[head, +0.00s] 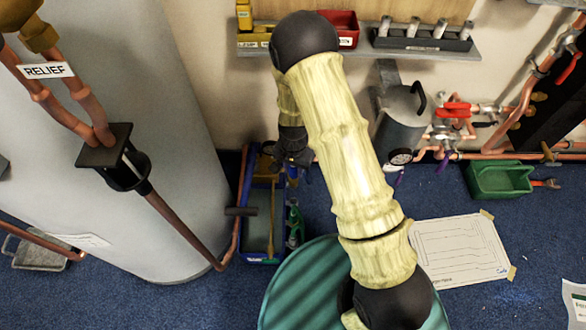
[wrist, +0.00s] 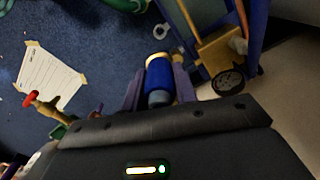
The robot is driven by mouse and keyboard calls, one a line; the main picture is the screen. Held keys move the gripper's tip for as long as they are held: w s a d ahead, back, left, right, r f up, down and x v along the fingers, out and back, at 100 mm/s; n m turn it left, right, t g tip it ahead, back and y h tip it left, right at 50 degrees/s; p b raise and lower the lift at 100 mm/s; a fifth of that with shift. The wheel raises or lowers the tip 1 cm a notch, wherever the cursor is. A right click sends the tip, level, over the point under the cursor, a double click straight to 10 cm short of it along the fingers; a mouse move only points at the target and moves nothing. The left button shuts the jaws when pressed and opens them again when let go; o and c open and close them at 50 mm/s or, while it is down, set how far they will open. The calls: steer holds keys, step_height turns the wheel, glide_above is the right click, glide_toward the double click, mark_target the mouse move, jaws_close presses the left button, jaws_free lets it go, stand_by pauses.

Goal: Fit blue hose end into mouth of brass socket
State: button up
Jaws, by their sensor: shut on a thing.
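My gripper (wrist: 158,82) shows in the wrist view with its two purple-grey fingers shut on the blue hose end (wrist: 159,77), one finger on each side. The hose end has a pale yellowish band at its far tip. In the head view my gripper (head: 292,172) is partly hidden by my arm, beside the right edge of the blue tray, with a bit of blue at its tips. A brass-coloured block (wrist: 216,50) stands to the right of the hose end in the wrist view, apart from it. I cannot tell whether it is the brass socket; no socket mouth shows clearly.
A blue tray (head: 243,190) stands beside the large grey cylinder (head: 170,130). A round gauge (wrist: 228,84) is near the brass-coloured block. A shelf (head: 430,52) runs along the wall. A green box (head: 498,180) and a paper sheet (head: 455,250) lie on the blue floor.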

steer(key=shift+w, duration=0.1)
steer(key=w+d+f+b, duration=0.2)
steer(key=w+d, duration=0.1)
steer(key=w, duration=0.5)
steer(key=w+d+f+b, duration=0.2)
steer(key=w+d, duration=0.1)
steer(key=w, duration=0.6)
steer(key=shift+w+d, duration=0.15)
steer(key=shift+w, duration=0.15)
stand_by(1.1)
steer(key=shift+f, duration=0.1)
steer(key=shift+f+b, duration=0.8)
steer(key=shift+f, duration=0.55)
steer(key=shift+f, duration=0.75)
stand_by(1.0)
steer(key=o, duration=1.1)
